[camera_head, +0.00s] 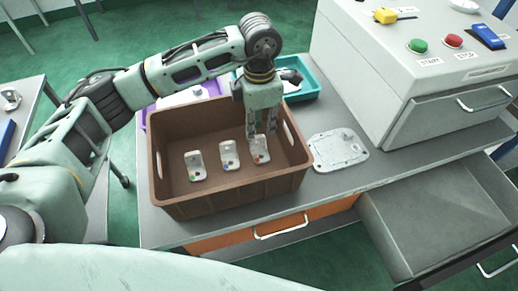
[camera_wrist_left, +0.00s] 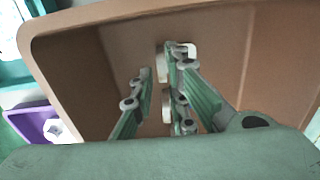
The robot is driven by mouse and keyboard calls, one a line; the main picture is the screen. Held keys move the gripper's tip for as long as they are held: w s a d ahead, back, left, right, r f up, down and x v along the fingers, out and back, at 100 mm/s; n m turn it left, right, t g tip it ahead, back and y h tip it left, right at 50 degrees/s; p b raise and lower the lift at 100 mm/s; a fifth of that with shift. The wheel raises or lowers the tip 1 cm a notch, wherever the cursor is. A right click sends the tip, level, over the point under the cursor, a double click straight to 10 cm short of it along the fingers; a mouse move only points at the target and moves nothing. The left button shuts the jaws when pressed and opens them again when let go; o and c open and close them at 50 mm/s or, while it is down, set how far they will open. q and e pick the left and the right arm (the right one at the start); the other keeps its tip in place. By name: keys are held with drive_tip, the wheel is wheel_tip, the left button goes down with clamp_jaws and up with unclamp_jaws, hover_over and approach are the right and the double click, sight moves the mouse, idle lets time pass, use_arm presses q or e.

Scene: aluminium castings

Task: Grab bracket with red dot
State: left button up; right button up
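Three pale metal brackets stand in a row inside the brown crate (camera_head: 232,200). The bracket with the red dot (camera_head: 261,156) is the right one, the bracket with the blue dot (camera_head: 229,160) is in the middle and the bracket with the green dot (camera_head: 195,172) is at the left. My left gripper (camera_head: 261,134) points down into the crate, at the upper part of the red-dot bracket. Its fingers are apart; whether they touch the bracket I cannot tell. In the left wrist view, the open fingers (camera_wrist_left: 158,72) partly hide pale brackets, whose dots do not show. My right gripper is not in view.
The crate walls stand close around the gripper. A teal tray (camera_head: 304,92) and a purple tray (camera_head: 147,112) lie behind the crate. A flat casting (camera_head: 339,150) lies right of it. A control box (camera_head: 420,65) stands at the right, above an open drawer (camera_head: 440,211).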

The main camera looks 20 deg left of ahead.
sight(257, 137)
use_arm(q)
drive_tip(key=f, duration=0.1)
drive_tip(key=f+p, duration=0.1)
drive_tip(key=f, duration=0.3)
drive_tip(key=shift+s+a+f+p, duration=0.2)
drive_tip(key=shift+s+f+p, duration=0.05)
drive_tip(key=shift+s+p, duration=0.1)
drive_tip(key=shift+w+f, duration=0.15)
drive_tip(key=shift+f, duration=0.1)
drive_tip(key=shift+c, duration=0.5)
clamp_jaws()
